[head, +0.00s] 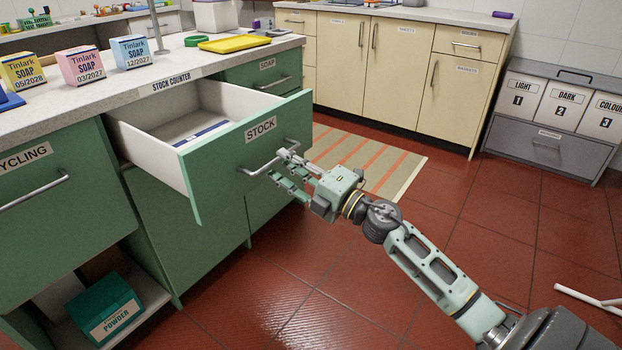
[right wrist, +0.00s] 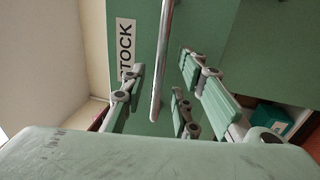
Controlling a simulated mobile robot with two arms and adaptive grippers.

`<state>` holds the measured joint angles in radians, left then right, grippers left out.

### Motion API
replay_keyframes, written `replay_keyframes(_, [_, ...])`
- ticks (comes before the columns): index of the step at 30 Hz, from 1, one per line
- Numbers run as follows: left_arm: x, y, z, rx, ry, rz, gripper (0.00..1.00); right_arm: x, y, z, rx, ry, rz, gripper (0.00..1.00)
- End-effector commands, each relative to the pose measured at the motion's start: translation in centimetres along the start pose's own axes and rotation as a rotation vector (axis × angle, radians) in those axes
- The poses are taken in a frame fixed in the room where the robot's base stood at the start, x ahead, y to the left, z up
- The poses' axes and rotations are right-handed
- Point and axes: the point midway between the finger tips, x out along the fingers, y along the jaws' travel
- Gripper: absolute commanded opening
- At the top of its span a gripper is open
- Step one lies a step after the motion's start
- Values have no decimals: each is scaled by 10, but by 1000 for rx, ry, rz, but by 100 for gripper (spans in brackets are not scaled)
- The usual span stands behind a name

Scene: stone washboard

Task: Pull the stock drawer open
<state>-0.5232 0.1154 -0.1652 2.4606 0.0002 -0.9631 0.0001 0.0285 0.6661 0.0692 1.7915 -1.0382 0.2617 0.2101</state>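The green stock drawer (head: 222,158), labelled STOCK, stands pulled well out of the counter, showing its white inside. A flat white item with blue edging (head: 202,132) lies in it. Its metal bar handle (head: 258,169) is on the front. My right gripper (head: 282,168) is at the right part of this handle. In the right wrist view the handle (right wrist: 163,62) runs between the spread fingers, with visible gaps on both sides, and the STOCK label (right wrist: 125,48) shows at left. My left gripper is not in view.
Several soap boxes (head: 80,65) and a yellow tray (head: 234,43) are on the stock counter (head: 125,85). A closed soap drawer (head: 262,80) is beyond the open one. A powder box (head: 105,308) sits on a low shelf.

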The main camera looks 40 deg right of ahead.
Motion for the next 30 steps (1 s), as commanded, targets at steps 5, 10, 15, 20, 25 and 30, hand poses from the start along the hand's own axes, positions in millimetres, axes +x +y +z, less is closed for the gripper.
replay_keyframes(5, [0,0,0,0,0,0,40,-37,-2,0,4,-1,-3,28])
replay_keyframes(10, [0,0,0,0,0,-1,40,-67,-2,0,2,-1,-3,28])
replay_keyframes(15, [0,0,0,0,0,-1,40,-85,-1,0,2,0,-2,28])
replay_keyframes(20, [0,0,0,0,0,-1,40,-91,0,0,1,0,0,28])
replay_keyframes(25, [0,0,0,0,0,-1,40,-91,0,0,1,1,0,28])
replay_keyframes(30, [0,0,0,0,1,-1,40,-90,0,0,1,0,0,28])
